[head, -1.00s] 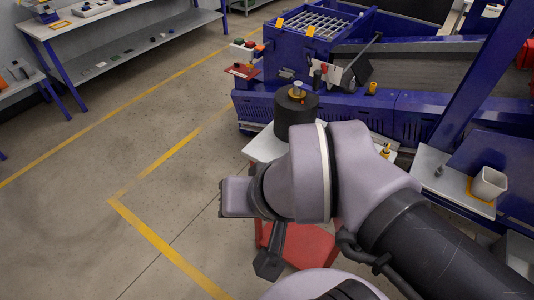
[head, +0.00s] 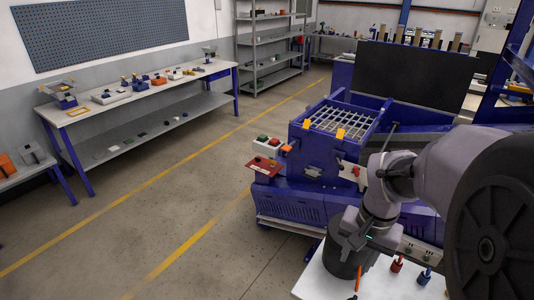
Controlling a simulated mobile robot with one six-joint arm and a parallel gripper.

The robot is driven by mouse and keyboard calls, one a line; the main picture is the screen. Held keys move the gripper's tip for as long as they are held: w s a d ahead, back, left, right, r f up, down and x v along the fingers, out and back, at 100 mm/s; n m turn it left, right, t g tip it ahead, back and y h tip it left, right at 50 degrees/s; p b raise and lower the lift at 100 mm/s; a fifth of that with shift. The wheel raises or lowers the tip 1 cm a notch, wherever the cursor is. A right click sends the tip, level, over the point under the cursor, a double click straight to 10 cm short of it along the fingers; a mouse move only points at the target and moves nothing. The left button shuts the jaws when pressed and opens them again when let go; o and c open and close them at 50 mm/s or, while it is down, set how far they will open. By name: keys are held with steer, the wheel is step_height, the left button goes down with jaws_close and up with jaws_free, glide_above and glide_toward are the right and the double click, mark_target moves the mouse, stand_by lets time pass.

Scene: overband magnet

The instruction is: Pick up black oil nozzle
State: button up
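I cannot make out a black oil nozzle for certain in the head view. My gripper (head: 349,240) is at the lower right, in front of the upper part of a dark grey drum (head: 343,263) at the edge of a white table. The fingers are small and dark against the drum, so I cannot tell whether they are open or hold anything. A thin orange piece (head: 358,279) shows just below the gripper. My arm hides part of the table and the drum's top.
The white table (head: 383,287) also carries a small red item (head: 397,264) and a small blue item (head: 424,276). The blue machine (head: 297,205) stands behind it. A long bench (head: 150,88) with several small items lines the left wall. The floor between is clear.

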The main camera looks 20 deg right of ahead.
steer(key=g, duration=0.1)
glide_above(355, 299)
steer(key=f, duration=0.2)
steer(key=shift+m, duration=0.5)
step_height(355, 299, down, 12)
steer(key=b, duration=0.4)
steer(key=shift+s+r, duration=0.1)
steer(key=shift+s, duration=0.05)
steer(key=f+b, duration=0.1)
steer(key=f, duration=0.2)
steer(key=f+b, duration=0.1)
steer(key=f, duration=0.1)
steer(key=shift+w+f, duration=0.2)
steer(key=shift+f, duration=0.2)
steer(key=shift+r, duration=0.1)
jaws_close()
